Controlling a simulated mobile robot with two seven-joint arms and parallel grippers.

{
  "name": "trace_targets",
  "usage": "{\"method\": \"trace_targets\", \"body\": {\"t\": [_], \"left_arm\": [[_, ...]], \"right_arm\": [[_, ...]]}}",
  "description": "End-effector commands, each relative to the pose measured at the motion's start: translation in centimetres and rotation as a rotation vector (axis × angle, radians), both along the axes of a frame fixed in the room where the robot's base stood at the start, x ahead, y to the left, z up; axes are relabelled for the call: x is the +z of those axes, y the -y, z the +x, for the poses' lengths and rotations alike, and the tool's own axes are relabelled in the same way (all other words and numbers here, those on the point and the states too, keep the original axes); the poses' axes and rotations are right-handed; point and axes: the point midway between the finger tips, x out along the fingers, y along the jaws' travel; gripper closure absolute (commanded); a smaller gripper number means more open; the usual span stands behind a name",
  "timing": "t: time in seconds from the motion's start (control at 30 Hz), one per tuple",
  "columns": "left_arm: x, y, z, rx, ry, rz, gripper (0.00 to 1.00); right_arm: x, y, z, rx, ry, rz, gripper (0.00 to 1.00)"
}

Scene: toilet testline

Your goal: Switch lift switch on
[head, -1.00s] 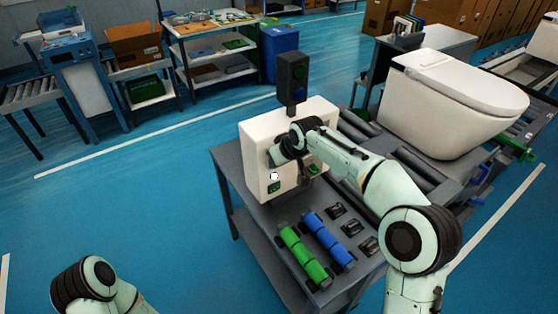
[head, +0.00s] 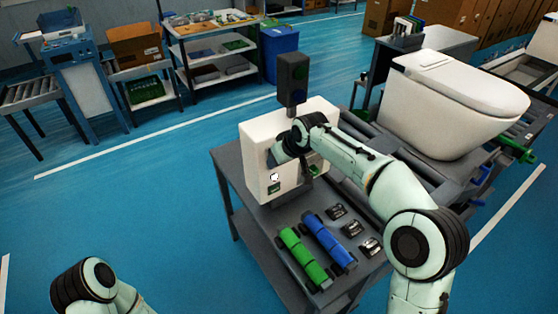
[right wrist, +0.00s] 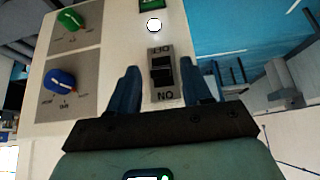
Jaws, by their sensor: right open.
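The white control box (head: 262,150) stands on the grey workbench. In the right wrist view, its face carries a black lift switch (right wrist: 161,72) on a grey plate, with upside-down OFF lettering at the plate's top and ON at its bottom. I cannot tell which side is pressed. My right gripper (right wrist: 160,88) is open, with one finger on each side of the switch plate, and holds nothing. In the head view my right wrist hides most of the switch area. My left arm shows at the lower left, but its gripper is out of the picture.
A green knob (right wrist: 70,20) and a blue knob (right wrist: 60,80) sit beside the switch plate. A dark signal lamp (head: 293,80) rises behind the box. Green (head: 304,257) and blue (head: 329,240) cylinders lie on the bench. A white toilet (head: 450,105) stands on rollers behind.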

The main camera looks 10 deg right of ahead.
Motion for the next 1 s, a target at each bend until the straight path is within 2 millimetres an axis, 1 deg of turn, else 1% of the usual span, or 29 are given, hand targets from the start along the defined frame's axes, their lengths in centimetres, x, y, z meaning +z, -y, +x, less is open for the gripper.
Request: {"method": "trace_targets", "body": {"t": [0.1,0.3,0.4,0.5,0.7,1.0], "left_arm": [[-0.3,0.0,-0.4,0.000,-0.004,0.000,1.00],[-0.4,0.0,-0.5,0.000,-0.007,0.000,1.00],[-0.4,0.0,-0.5,0.000,-0.006,0.000,1.00],[-0.3,0.0,-0.4,0.000,-0.004,0.000,1.00],[-0.3,0.0,-0.4,0.000,-0.004,0.000,1.00],[-0.3,0.0,-0.4,0.000,-0.004,0.000,1.00]], "right_arm": [[2.2,0.5,-1.3,-0.001,0.005,0.001,0.51],[6.1,1.5,-3.6,0.001,0.005,0.001,0.51],[7.6,1.8,-4.6,0.000,0.004,0.000,0.51],[8.8,2.1,-5.2,0.000,0.003,0.000,0.51],[9.7,2.4,-5.8,0.001,0.001,0.000,0.51],[9.7,2.4,-5.9,0.001,0.001,0.000,0.51]]}}
